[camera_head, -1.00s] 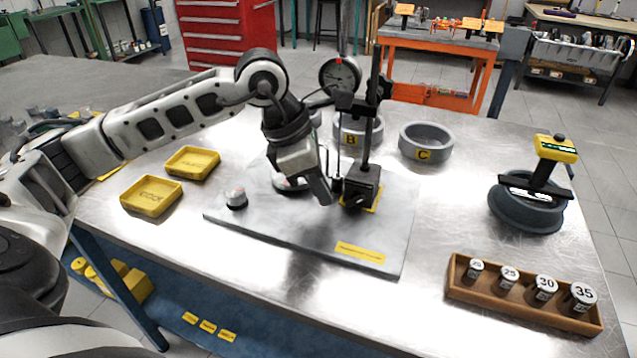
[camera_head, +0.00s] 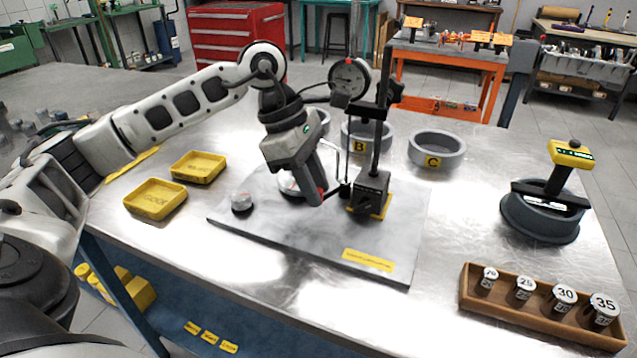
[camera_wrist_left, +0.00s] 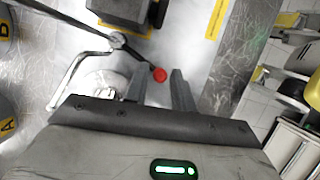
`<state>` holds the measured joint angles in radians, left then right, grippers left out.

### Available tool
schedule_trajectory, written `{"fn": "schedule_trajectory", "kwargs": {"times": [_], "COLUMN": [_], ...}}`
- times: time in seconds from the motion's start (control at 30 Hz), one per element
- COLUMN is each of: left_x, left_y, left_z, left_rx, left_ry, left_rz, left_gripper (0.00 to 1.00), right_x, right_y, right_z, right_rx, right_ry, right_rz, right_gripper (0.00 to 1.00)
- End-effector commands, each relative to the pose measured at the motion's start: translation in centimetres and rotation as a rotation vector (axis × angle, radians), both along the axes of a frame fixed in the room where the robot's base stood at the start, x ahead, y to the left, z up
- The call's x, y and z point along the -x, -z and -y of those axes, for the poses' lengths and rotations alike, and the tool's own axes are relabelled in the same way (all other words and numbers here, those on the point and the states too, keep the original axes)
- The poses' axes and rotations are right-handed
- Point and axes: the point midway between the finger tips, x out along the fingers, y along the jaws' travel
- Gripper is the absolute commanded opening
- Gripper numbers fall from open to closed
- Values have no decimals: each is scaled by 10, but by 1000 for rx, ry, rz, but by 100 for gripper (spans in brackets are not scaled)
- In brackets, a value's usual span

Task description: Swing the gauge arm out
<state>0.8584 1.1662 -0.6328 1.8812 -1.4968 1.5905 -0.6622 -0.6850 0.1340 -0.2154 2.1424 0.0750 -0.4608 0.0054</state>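The dial gauge (camera_head: 349,77) sits on a dark upright post (camera_head: 382,135) with a black block base (camera_head: 371,187) on the grey plate (camera_head: 300,235). A thin bent gauge arm (camera_head: 337,158) stands beside the post; it also shows in the left wrist view (camera_wrist_left: 75,62), running to a pivot (camera_wrist_left: 117,40). A short lever leads from this pivot to a red knob (camera_wrist_left: 160,75). My left gripper (camera_head: 318,198) is low beside the base. In the left wrist view its fingers (camera_wrist_left: 160,88) are apart, with the knob at the gap between the tips. Contact cannot be told. My right gripper is out of view.
Grey rings B (camera_head: 360,135) and C (camera_head: 437,148) stand behind. Yellow trays (camera_head: 156,200) lie left. A dark ring with a yellow-topped gauge (camera_head: 540,215) and a wooden rack of weights (camera_head: 535,310) are right. The table between plate and rack is clear.

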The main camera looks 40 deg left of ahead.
Motion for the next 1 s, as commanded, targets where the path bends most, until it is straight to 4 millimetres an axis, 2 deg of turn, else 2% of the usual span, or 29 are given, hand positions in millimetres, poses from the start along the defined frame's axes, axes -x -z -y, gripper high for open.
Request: {"fn": "schedule_trajectory", "kwargs": {"times": [0.33,0.47,0.57,0.8,1.0], "left_x": [-1,0,2,9,14], "left_y": [-1,-11,-28,-84,-123], "left_z": [0,-4,-10,-32,-47], "left_rx": [-1,-2,-1,0,1], "left_ry": [1,-1,-1,-1,1], "left_rz": [0,1,3,6,4], "left_gripper": [37,37,37,37,37], "right_x": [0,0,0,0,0], "right_y": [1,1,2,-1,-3], "right_z": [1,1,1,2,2], "right_rx": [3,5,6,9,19], "right_ry": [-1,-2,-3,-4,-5], "right_rz": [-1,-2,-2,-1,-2], "right_gripper": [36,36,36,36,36]}}
